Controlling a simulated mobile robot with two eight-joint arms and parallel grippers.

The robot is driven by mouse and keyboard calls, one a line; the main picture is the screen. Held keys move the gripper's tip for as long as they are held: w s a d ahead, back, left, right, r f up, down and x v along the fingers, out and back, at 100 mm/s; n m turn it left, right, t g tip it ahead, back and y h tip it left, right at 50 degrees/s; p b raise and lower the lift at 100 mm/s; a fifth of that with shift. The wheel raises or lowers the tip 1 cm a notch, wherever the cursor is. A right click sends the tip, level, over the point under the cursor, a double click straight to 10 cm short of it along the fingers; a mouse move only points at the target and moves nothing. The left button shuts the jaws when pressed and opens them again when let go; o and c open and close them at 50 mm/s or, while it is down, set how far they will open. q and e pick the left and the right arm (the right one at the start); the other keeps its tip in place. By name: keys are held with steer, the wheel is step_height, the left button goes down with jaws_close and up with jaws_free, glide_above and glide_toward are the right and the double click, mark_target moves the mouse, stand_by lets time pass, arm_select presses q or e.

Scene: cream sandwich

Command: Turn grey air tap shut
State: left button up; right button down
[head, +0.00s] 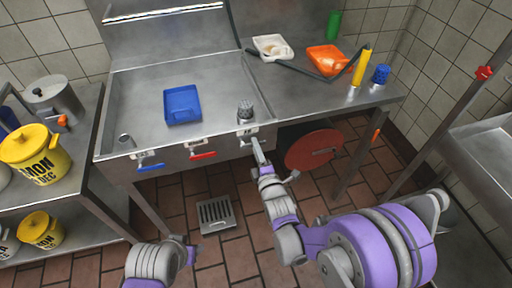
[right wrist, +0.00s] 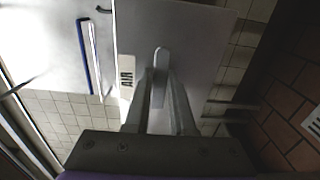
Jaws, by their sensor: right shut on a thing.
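The grey air tap's lever (right wrist: 160,68) stands between the two fingertips of my right gripper (right wrist: 160,95) in the right wrist view. The gripper is shut on it. A white label reading AIR (right wrist: 127,77) is beside the lever on the metal panel. In the head view my right gripper (head: 258,150) reaches up to the front edge of the steel sink unit, right of the red tap; it largely hides the grey lever there. Part of my left arm shows at the bottom of the head view, but its fingers are not visible.
A red tap handle (head: 203,155) and a blue tap handle (head: 151,167) are on the same front edge. A blue tray (head: 183,104) lies in the steel sink (head: 140,95). A red round disc (head: 314,149) is below the counter to the right. A floor drain (head: 216,213) lies below.

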steer(key=c, duration=0.8)
jaws_free()
steer(key=shift+o, duration=0.2)
steer(key=v, duration=1)
steer(key=shift+s+d, duration=0.15)
steer(key=shift+s, duration=0.25)
steer(key=shift+r, duration=0.1)
